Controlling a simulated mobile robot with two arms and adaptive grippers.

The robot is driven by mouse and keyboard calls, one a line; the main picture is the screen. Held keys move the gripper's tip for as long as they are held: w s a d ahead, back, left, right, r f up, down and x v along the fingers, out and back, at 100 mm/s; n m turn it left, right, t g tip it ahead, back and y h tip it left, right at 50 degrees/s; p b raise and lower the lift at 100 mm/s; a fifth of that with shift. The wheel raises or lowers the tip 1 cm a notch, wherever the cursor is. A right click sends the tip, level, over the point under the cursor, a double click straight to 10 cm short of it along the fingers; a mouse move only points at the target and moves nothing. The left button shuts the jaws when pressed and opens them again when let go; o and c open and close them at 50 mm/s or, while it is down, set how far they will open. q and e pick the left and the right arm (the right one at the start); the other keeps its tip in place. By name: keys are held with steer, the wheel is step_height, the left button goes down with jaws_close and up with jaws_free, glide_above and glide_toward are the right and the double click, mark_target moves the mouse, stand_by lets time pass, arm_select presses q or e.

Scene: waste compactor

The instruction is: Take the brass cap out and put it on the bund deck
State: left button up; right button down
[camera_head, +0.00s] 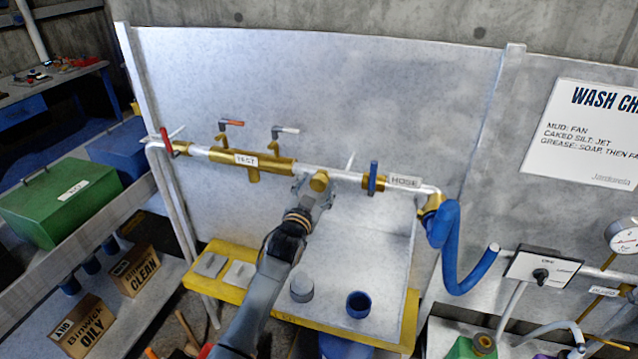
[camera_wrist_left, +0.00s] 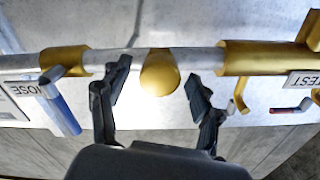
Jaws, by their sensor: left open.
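The brass cap (camera_head: 319,181) sits on the horizontal pipe between the TEST valve body and the HOSE valve. In the left wrist view the cap (camera_wrist_left: 160,73) is a round brass piece between my open fingers. My left gripper (camera_wrist_left: 158,88) is open around the cap, with a visible gap on each side. The bund deck (camera_head: 230,293) is the yellow-edged platform below the pipe. My right gripper is not in view.
A grey round piece (camera_head: 302,288) and a blue cup (camera_head: 359,304) stand on the deck's pale surface. Two grey pads (camera_head: 239,274) lie at its left. A blue hose (camera_head: 453,250) hangs at the right. A blue-handled valve (camera_head: 372,178) is close beside the cap.

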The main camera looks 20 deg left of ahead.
arm_select(q)
steer(key=m, duration=0.4)
steer(key=shift+m, duration=0.4)
steer(key=m, duration=1.1)
steer(key=m+p, duration=0.1)
steer(key=m, duration=0.3)
steer(key=shift+r, duration=0.15)
steer(key=shift+m, duration=0.4)
steer(key=c, duration=1.3)
steer(key=n, duration=0.1)
steer(key=n+b, duration=0.1)
steer(key=n, duration=0.1)
steer(key=shift+f, duration=0.25)
steer(key=shift+r+n, duration=0.15)
steer(key=shift+n, duration=1.05)
steer(key=shift+n+b, duration=0.3)
steer(key=shift+n, duration=0.8)
